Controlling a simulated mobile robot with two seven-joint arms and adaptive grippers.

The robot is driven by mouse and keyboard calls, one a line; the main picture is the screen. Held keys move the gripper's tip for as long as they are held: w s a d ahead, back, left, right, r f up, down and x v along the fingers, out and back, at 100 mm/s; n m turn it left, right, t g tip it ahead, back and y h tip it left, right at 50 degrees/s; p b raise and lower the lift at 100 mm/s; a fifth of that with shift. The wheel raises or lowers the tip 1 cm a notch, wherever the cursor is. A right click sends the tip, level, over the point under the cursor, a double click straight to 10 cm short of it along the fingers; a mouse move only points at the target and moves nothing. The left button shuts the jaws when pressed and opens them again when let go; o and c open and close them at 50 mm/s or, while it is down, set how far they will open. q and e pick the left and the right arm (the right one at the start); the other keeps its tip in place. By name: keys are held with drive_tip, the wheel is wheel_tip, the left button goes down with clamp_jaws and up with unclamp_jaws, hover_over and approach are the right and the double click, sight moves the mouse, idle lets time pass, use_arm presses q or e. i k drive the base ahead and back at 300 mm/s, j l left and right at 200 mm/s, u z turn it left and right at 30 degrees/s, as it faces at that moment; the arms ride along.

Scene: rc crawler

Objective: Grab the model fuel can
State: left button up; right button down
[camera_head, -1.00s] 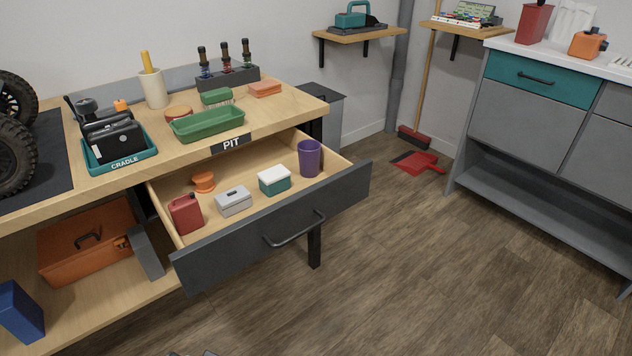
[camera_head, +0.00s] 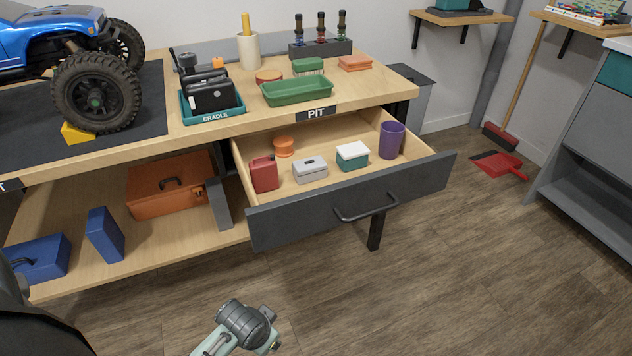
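The model fuel can is a small red can (camera_head: 263,174) standing upright at the left front corner of the open drawer (camera_head: 345,210) marked PIT. Its front and top show clearly, and nothing covers it. A grey and pale green part of my own arm shows at the bottom of the view, well below and in front of the drawer. A dark part of me fills the lower left corner. Neither gripper's fingers show, and nothing of mine touches the can.
The drawer also holds an orange round piece (camera_head: 284,146), a grey box (camera_head: 310,170), a white-lidded teal box (camera_head: 352,156) and a purple cup (camera_head: 391,140). A blue truck (camera_head: 55,35) stands on the bench. The floor (camera_head: 450,280) before the drawer is clear.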

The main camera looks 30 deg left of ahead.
sight(263, 169)
drive_tip(key=i+l+u, duration=0.15)
drive_tip(key=u, duration=0.3)
drive_tip(key=i+l+u, duration=0.25)
drive_tip(key=u, duration=0.2)
drive_tip(key=l+u, duration=0.4)
drive_tip(key=i+j+z, duration=0.1)
